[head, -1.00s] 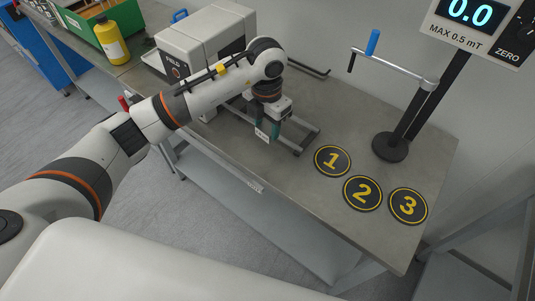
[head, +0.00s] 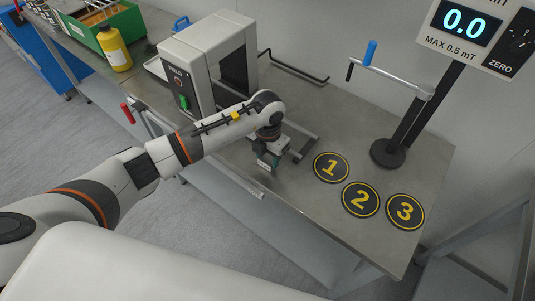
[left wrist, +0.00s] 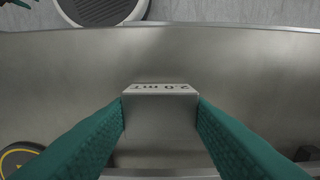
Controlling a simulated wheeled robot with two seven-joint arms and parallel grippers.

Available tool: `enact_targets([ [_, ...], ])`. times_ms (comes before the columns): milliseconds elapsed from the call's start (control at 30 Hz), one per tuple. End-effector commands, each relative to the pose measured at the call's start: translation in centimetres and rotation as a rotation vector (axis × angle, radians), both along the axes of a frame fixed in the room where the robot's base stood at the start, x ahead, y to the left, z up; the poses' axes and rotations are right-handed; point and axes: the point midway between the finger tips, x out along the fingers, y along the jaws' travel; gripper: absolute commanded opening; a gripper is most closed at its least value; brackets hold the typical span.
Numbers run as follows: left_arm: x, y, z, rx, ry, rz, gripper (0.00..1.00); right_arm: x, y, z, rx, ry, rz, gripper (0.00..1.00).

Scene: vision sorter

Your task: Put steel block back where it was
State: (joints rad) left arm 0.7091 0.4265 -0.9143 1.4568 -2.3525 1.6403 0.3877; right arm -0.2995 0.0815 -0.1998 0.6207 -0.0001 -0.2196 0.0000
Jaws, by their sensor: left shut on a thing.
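My left gripper (head: 268,164) is over the front part of the steel bench, left of the number 1 disc. In the left wrist view its green fingers (left wrist: 160,115) are shut on a grey steel block (left wrist: 160,132) with a white "2.0 mT" label. The fingers press on the block's two sides. In the head view the block is mostly hidden by the gripper, and I cannot tell whether it touches the bench. The number 1 disc (head: 331,167), number 2 disc (head: 360,199) and number 3 disc (head: 405,211) lie bare on the bench.
A white and grey "FIELD" machine (head: 188,75) with an open frame stands behind my left arm. A stand (head: 388,152) with a crank and blue handle is at the right. A display (head: 466,22) reads 0.0. A yellow bottle (head: 114,50) and green bin (head: 125,20) are far left.

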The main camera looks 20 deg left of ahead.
Motion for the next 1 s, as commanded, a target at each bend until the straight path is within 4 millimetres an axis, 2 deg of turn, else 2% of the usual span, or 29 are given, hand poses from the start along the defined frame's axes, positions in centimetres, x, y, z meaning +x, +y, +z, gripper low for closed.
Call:
enact_targets([
  [233, 0.1, 0.0, -0.4, -0.001, -0.002, -0.001, 0.05, 0.0, 0.0, -0.5, 0.0, 0.0, 0.0, 0.36],
  [267, 0.0, 0.0, -0.3, 0.0, 0.0, -0.001, 0.5, 0.0, 0.0, -0.3, 0.0, 0.0, 0.0, 0.36],
  [367, 0.0, 0.0, -0.2, 0.0, 0.0, 0.0, 0.66, 0.0, 0.0, -0.3, 0.0, 0.001, 0.0, 0.36],
  [633, 0.0, 0.0, -0.2, 0.0, 0.0, 0.0, 0.67, -0.1, 0.1, -0.2, 0.001, 0.001, 0.0, 0.36],
  [767, 0.1, 0.0, 0.5, -0.001, -0.002, -0.001, 0.67, -0.1, 0.1, -0.1, 0.002, 0.001, -0.001, 0.36],
  [867, 0.2, 0.1, 2.0, 0.0, -0.005, -0.002, 0.67, -0.1, 0.2, -0.5, 0.002, 0.001, -0.001, 0.36],
  [1000, 0.1, 0.0, 5.0, 0.0, -0.006, -0.003, 0.67, -0.1, 0.2, -1.2, 0.003, 0.002, -0.001, 0.36],
])
